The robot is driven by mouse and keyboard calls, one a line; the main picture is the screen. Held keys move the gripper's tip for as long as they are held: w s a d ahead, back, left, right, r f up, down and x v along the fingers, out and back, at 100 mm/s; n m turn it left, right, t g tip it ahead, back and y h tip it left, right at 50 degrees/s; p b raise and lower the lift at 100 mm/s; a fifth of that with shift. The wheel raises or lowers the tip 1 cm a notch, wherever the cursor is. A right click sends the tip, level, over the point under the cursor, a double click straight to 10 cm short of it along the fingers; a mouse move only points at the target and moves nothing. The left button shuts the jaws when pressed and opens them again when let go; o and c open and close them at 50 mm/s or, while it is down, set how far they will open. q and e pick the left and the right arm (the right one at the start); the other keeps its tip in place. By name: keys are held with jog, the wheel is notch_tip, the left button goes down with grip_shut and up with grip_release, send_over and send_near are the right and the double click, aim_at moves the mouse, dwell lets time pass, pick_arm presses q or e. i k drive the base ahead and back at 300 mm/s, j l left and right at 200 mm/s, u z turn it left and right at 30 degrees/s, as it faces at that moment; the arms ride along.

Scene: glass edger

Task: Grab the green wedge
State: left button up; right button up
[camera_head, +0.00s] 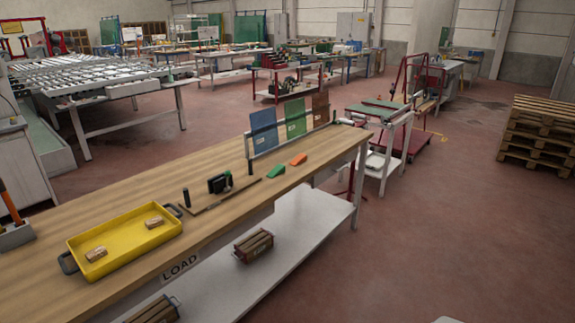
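A small green wedge (276,171) lies on the wooden top of the workbench (150,191), towards its far right end. An orange wedge (299,159) lies just to the right of it, apart from it. Behind the wedges stands a rack with blue, green and brown panels (295,118). Neither of my grippers shows in the head view, so I cannot see their state.
A yellow tray (122,262) with wooden blocks sits on the bench's near left. A black device (219,183) stands left of the green wedge. The lower shelf (306,223) holds brown bundles. Wooden pallets (540,135) are stacked at right. The red floor right of the bench is clear.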

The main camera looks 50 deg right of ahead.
aim_at(279, 169)
jog(key=z, duration=1.45)
